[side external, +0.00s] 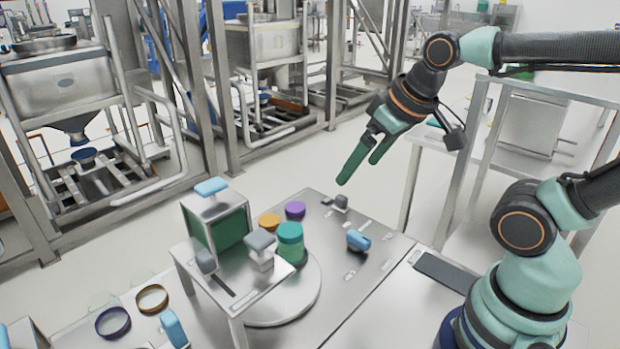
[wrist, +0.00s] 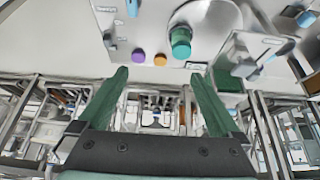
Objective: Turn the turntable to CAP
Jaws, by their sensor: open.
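The turntable (side external: 306,298) is a round silver disc on the metal work table, partly hidden by a raised stand in the side external view. A green jar with a teal lid (side external: 290,241) stands on it. The turntable (wrist: 228,16) and the jar (wrist: 180,42) also show at the top of the wrist view. A blue knob (side external: 358,240) and a grey knob (side external: 341,202) sit among small white labels on the table, too small to read. My gripper (side external: 361,171) is open and empty, well above the table's far edge. Its two green fingers (wrist: 158,76) are apart in the wrist view.
An orange cap (side external: 269,221) and a purple cap (side external: 295,210) lie behind the jar. Two rings (side external: 113,322) lie front left. Air around my gripper is clear.

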